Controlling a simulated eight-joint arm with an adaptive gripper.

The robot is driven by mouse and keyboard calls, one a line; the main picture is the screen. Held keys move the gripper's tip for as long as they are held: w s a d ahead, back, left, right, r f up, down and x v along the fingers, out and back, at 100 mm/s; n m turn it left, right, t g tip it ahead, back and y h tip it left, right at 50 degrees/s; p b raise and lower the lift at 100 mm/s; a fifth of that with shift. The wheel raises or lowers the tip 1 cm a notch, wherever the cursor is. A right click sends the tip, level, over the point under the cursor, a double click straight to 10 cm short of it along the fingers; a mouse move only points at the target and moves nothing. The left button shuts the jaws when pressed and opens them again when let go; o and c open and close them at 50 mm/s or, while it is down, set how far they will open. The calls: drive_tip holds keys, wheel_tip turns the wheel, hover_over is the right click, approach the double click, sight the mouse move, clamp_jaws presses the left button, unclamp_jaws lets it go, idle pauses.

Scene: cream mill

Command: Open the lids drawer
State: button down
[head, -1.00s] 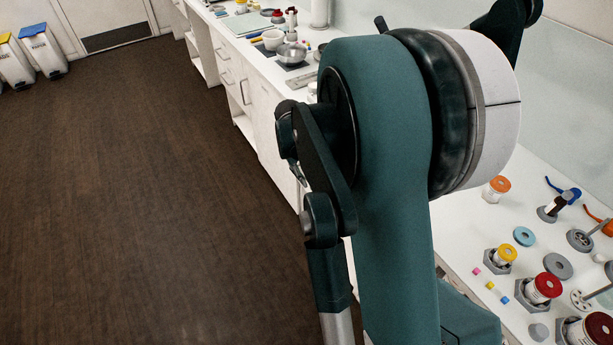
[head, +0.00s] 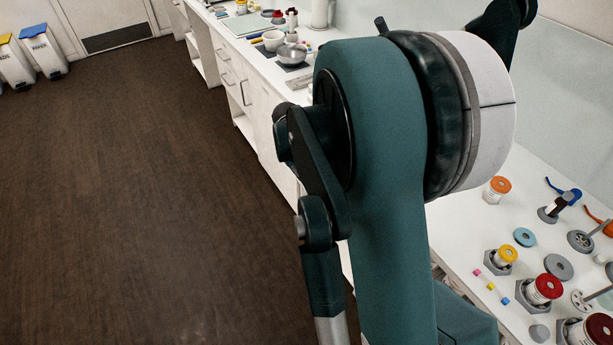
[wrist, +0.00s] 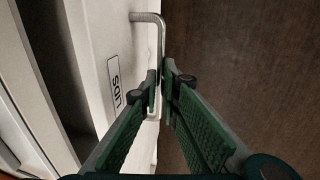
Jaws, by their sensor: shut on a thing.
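In the wrist view, the white front of the lids drawer (wrist: 95,30) carries a label (wrist: 114,82) reading LIDS, seen turned around. A pale metal bar handle (wrist: 147,17) stands out from this front. My gripper (wrist: 161,77) is shut on the handle, with one green-padded finger on each side of it. The finger pads hide part of the bar. A dark gap (wrist: 45,65) runs along the left of the drawer front; I cannot tell how far the drawer is out. The head view shows my arm, but not my gripper or this drawer's label.
The white counter (head: 470,225) at right holds jars with coloured lids (head: 545,288), rings and small cubes. A farther counter carries a metal bowl (head: 291,53). The brown floor (head: 150,200) is clear at left, with bins (head: 43,50) at the far wall.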

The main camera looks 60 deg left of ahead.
drive_tip(key=s+b, duration=0.1)
drive_tip(key=s, duration=2.8)
drive_tip(key=c, duration=2.6)
unclamp_jaws()
drive_tip(key=shift+o, duration=0.2)
drive_tip(key=shift+w, duration=0.15)
drive_tip(key=w+p, duration=0.1)
drive_tip(key=w, duration=2.9)
wheel_tip(320, 180, up, 9)
drive_tip(key=p, duration=0.1)
drive_tip(key=shift+s+d+f, duration=0.2)
drive_tip(key=shift+s+d, duration=0.2)
drive_tip(key=shift+d, duration=0.05)
